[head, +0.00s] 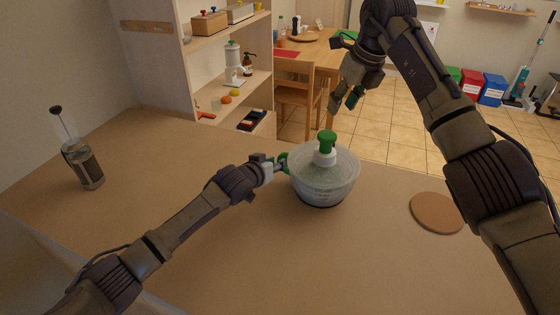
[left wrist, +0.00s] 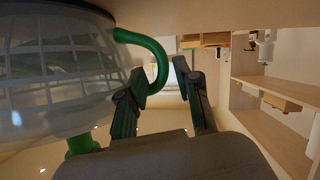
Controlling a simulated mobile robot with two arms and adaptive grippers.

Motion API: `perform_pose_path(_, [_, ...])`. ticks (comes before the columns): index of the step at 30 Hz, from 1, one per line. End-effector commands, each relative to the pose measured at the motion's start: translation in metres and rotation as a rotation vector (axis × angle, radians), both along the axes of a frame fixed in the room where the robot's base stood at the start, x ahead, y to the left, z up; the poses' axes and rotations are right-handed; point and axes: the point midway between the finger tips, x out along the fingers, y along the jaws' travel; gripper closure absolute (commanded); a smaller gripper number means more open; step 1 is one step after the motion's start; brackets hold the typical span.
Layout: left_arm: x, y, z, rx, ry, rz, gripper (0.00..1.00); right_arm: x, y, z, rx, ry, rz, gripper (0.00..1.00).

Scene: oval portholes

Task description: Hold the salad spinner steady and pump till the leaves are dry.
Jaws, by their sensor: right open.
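The salad spinner (head: 325,180) stands upright on the counter, a translucent bowl with a pale lid and a raised green pump knob (head: 327,140). In the left wrist view its bowl (left wrist: 55,75) and curved green side handle (left wrist: 155,50) show. My left gripper (head: 277,162) is at that handle, on the bowl's left side. Its fingers (left wrist: 160,80) are apart, with the handle close by the left finger; I cannot tell if they touch. My right gripper (head: 345,98) is open and empty, above and beyond the knob. Leaves inside cannot be made out.
A round brown mat (head: 436,213) lies to the right of the spinner. Shelves (head: 220,90), a chair (head: 295,100) and a table (head: 310,50) are beyond. The front of the counter is clear.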

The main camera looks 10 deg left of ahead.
Motion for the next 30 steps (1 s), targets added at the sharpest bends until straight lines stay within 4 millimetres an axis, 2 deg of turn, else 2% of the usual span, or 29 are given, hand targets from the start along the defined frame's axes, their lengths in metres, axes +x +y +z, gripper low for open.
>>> perform_pose_path(3, [0.014, -0.005, -0.006, -0.001, 0.000, 0.000, 0.67, 0.000, 0.000, 0.000, 0.000, 0.000, 0.000, 0.58])
perform_pose_path(9, [0.026, -0.009, -0.011, 0.000, -0.001, 0.000, 0.67, 0.000, 0.000, 0.000, 0.000, 0.000, 0.000, 0.58])
perform_pose_path(19, [0.029, -0.010, -0.012, 0.000, 0.000, 0.000, 0.67, 0.000, 0.000, 0.000, 0.000, 0.000, 0.000, 0.58])
perform_pose_path(20, [0.029, -0.010, -0.012, 0.000, 0.000, 0.000, 0.69, 0.000, 0.000, 0.000, 0.000, 0.000, 0.000, 0.58])
perform_pose_path(24, [0.028, -0.010, -0.012, 0.000, 0.000, 0.000, 0.92, 0.000, 0.000, 0.000, 0.000, 0.000, 0.000, 0.58])
perform_pose_path(26, [0.028, -0.010, -0.012, 0.000, 0.000, 0.000, 1.00, 0.000, 0.000, 0.000, 0.000, 0.000, 0.000, 0.58])
perform_pose_path(30, [0.028, -0.010, -0.012, 0.000, 0.000, 0.000, 1.00, 0.000, 0.000, 0.000, 0.000, 0.000, 0.000, 0.58])
